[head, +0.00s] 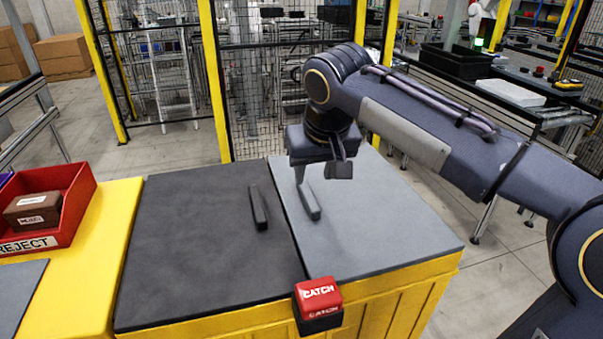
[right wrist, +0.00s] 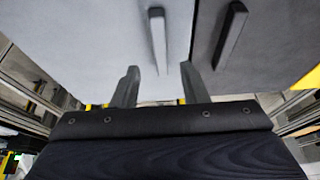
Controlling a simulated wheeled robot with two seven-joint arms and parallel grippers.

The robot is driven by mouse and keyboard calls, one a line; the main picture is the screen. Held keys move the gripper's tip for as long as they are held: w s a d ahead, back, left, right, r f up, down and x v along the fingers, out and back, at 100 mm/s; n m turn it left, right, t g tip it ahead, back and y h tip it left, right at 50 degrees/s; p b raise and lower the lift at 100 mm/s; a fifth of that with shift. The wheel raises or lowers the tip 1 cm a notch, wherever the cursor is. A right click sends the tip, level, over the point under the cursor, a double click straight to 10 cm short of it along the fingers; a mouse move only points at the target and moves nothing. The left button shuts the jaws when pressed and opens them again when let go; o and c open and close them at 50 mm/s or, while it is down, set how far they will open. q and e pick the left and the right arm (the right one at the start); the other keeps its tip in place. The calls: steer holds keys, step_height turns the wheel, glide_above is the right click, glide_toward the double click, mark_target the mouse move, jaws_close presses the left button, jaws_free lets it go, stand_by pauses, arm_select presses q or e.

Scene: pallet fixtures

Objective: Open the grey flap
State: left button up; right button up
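The grey flap (head: 390,215) is the light grey panel on the right of the yellow box's top, lying flat and closed. Its bar handle (head: 311,202) stands near its left edge. In the right wrist view the flap (right wrist: 90,35) fills the upper left and the handle (right wrist: 158,38) points down between my fingers. My right gripper (head: 318,174) hangs over the flap close to the handle. Its two fingers (right wrist: 158,78) are apart, with the handle lined up between them. I cannot tell whether they touch it. My left gripper is not in view.
A dark flap (head: 195,235) with its own handle (head: 258,207) lies closed on the left. A red CATCH block (head: 319,304) sits at the front edge where the flaps meet. A red REJECT bin (head: 72,215) stands at the left. Yellow-posted mesh fencing stands behind.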

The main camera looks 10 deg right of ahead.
mark_target(308, 193)
steer(key=shift+w+f, duration=0.15)
steer(key=shift+w, duration=0.35)
steer(key=shift+w+f, duration=0.25)
steer(key=shift+f, duration=0.05)
steer(key=x, duration=0.6)
steer(key=shift+f, duration=0.35)
steer(key=shift+c, duration=0.4)
jaws_close()
